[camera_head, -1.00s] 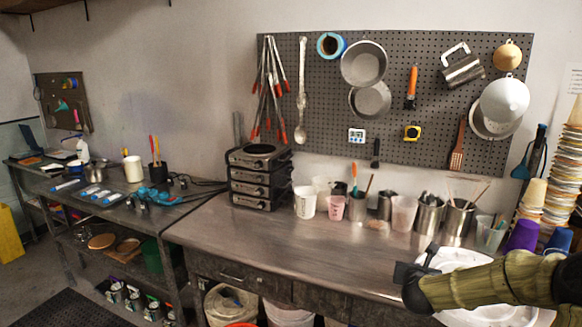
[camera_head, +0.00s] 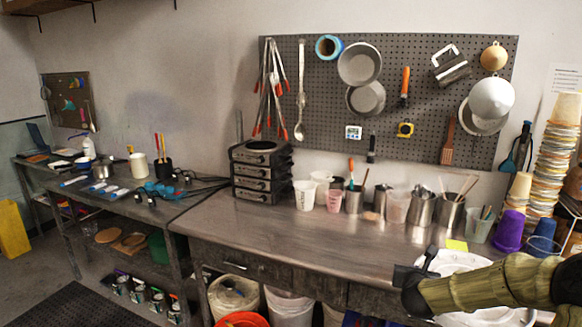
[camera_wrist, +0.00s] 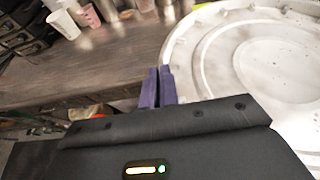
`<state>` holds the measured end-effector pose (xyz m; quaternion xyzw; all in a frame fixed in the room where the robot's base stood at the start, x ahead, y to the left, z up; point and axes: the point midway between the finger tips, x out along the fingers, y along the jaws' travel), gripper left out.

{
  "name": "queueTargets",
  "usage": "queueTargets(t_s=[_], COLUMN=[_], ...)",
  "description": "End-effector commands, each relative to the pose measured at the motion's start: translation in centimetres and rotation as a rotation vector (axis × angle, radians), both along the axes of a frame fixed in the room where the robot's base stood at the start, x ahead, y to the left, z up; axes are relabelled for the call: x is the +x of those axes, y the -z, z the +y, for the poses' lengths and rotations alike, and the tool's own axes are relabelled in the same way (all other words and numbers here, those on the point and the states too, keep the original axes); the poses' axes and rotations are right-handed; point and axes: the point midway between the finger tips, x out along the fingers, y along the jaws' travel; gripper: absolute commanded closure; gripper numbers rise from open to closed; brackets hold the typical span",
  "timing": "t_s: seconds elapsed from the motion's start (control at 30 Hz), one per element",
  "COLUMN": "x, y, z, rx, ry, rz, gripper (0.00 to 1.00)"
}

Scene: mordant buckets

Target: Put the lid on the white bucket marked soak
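A large round white lid (camera_head: 455,261) with raised rings is at the right of the head view, partly hidden behind my arm. It fills the right of the wrist view (camera_wrist: 270,55). My gripper (camera_wrist: 156,86) has its purple fingers close together at the lid's rim, shut on it. In the head view my gripper (camera_head: 418,272) is dark and the fingertips are hard to make out. Under the counter stand a white bucket with a pale top (camera_head: 233,298) and another white bucket (camera_head: 289,309), cut off below. I cannot read any "soak" mark.
The metal counter (camera_head: 290,228) has clear room at its front. Cups and steel pots (camera_head: 420,208) line its back, beside stacked hot plates (camera_head: 261,172). An orange-red bucket (camera_head: 243,319) is at the bottom edge. Purple cups (camera_head: 509,231) stand at right.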

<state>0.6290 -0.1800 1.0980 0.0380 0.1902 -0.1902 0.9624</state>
Motion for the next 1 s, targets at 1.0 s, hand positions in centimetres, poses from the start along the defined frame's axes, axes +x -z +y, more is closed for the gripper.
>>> queueTargets(t_s=[1.0], x=[-5.3], y=[19.8], z=[12.2], rx=[0.006], ry=[-0.289], rz=[0.005], gripper=[1.0])
